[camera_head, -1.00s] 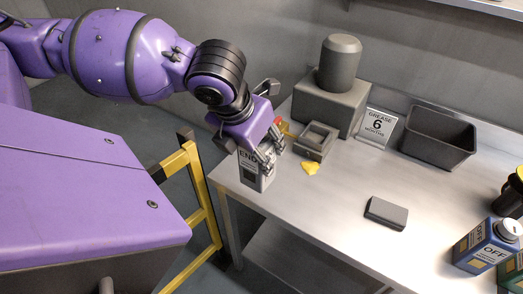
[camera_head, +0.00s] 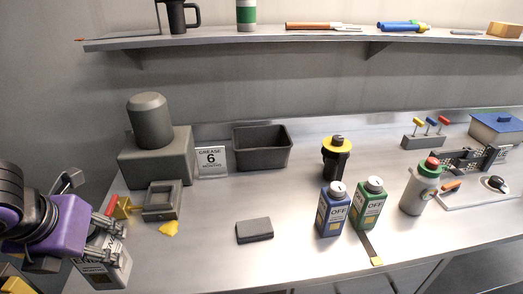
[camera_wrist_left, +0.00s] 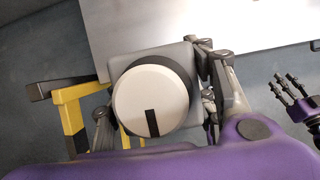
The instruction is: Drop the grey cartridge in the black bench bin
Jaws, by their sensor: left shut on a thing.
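A grey cartridge (camera_head: 106,266) with a printed label is held upright in my left gripper (camera_head: 104,243), at the bench's left front corner. The left wrist view looks down on its round white cap with a black mark (camera_wrist_left: 152,98). There the fingers of my left gripper (camera_wrist_left: 155,105) close on both sides of the grey body. The black bench bin (camera_head: 262,165) stands open at the back of the bench, to the right of the grease sign. Its floor is mostly hidden. My right gripper (camera_wrist_left: 288,92) shows only partly at the right edge of the left wrist view.
A grey block with a cylinder (camera_head: 155,158), a small square holder (camera_head: 162,203) and a grease sign (camera_head: 211,160) stand left of the bin. A dark flat block (camera_head: 254,230) lies in front. Blue (camera_head: 333,212) and green (camera_head: 369,205) bottles stand right. A shelf (camera_head: 270,38) runs above.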

